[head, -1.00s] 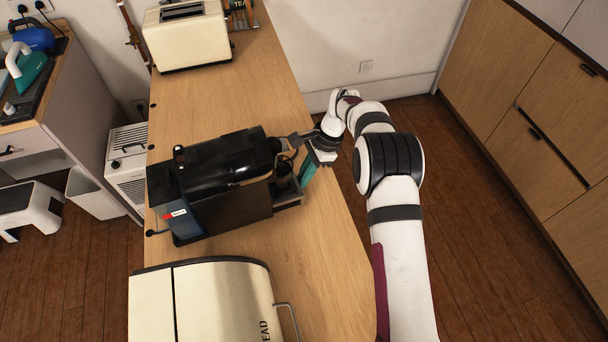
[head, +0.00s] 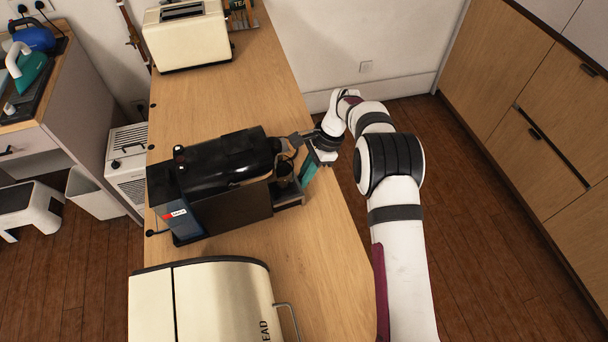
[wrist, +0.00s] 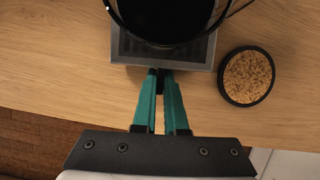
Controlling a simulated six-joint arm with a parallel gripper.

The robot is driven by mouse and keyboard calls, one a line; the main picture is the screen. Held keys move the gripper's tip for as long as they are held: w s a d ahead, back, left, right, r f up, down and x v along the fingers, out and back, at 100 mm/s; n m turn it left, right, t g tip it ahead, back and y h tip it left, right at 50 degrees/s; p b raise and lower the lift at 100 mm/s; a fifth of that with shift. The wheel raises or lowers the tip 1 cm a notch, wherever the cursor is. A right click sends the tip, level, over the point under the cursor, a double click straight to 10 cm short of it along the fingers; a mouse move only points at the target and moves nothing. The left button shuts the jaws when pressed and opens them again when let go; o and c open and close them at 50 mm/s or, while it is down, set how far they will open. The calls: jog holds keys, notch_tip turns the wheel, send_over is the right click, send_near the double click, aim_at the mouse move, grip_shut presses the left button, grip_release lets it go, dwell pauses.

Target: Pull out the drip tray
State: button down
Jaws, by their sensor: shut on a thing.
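The black coffee machine (head: 225,170) stands on the wooden counter. Its drip tray (head: 289,196) juts out at its right end; in the wrist view the grey tray (wrist: 190,53) shows below a dark round shape that covers much of it. My gripper (wrist: 161,74) has teal fingers, which converge at the middle of the tray's front edge and are shut on a small dark part there. In the head view my gripper (head: 308,174) is at the tray's outer end, partly hidden by the wrist.
A round cork coaster (wrist: 247,77) with a dark rim lies right of the tray in the wrist view. A cream bread bin (head: 205,300) stands in front of the machine and a cream toaster (head: 188,36) at the back. The counter (head: 320,260) is bare near its right edge.

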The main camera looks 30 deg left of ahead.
jog(key=w+d, duration=0.6)
jog(key=w, duration=0.2)
jog(key=shift+w+d, duration=0.15)
jog(key=shift+d, duration=0.25)
jog(key=c, duration=1)
grip_release()
jog(key=shift+o, duration=0.2)
jog(key=shift+r, duration=0.1)
